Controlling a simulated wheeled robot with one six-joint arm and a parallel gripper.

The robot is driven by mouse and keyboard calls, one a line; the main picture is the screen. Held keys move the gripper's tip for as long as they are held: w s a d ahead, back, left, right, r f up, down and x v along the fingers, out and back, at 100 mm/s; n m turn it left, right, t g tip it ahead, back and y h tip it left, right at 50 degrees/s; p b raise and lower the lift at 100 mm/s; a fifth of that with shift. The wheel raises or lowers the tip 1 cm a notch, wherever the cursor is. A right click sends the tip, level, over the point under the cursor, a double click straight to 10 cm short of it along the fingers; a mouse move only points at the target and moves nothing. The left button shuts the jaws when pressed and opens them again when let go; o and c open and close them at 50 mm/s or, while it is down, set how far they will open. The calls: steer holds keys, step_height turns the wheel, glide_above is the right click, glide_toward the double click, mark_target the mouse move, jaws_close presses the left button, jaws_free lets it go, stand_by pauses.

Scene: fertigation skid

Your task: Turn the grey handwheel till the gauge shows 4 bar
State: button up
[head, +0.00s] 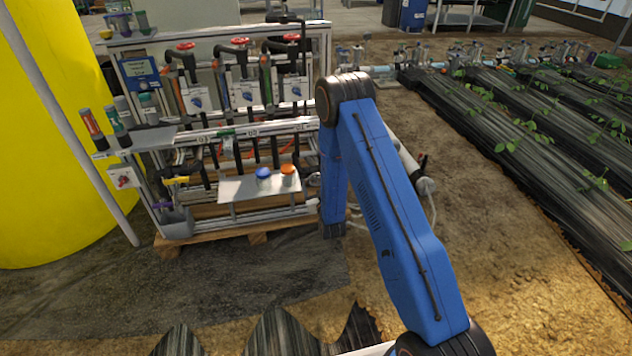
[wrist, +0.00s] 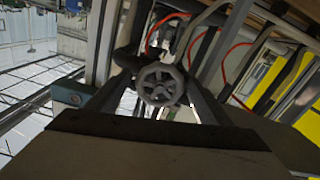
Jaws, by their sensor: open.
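The grey handwheel (wrist: 160,82) shows in the wrist view, a small spoked wheel facing the camera. My gripper (wrist: 157,92) is open, with one dark finger on each side of the wheel in the picture. I cannot tell whether the fingers touch the rim or how far off it is. Nothing is held. In the head view my blue arm reaches to the skid's right end; the gripper and the handwheel cannot be made out there. I cannot make out the pressure gauge in either view.
The skid (head: 225,135) has pipes, red-handled valves and a front shelf (head: 240,188) with a blue-capped and an orange-capped jar. A yellow tank (head: 50,140) stands at left, planted beds (head: 540,140) at right. Orange hoses (wrist: 232,52) run near the wheel.

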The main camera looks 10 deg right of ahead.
steer(key=shift+w, duration=0.1)
steer(key=c, duration=1.1)
steer(key=shift+m, duration=3.3)
steer(key=o, duration=1.1)
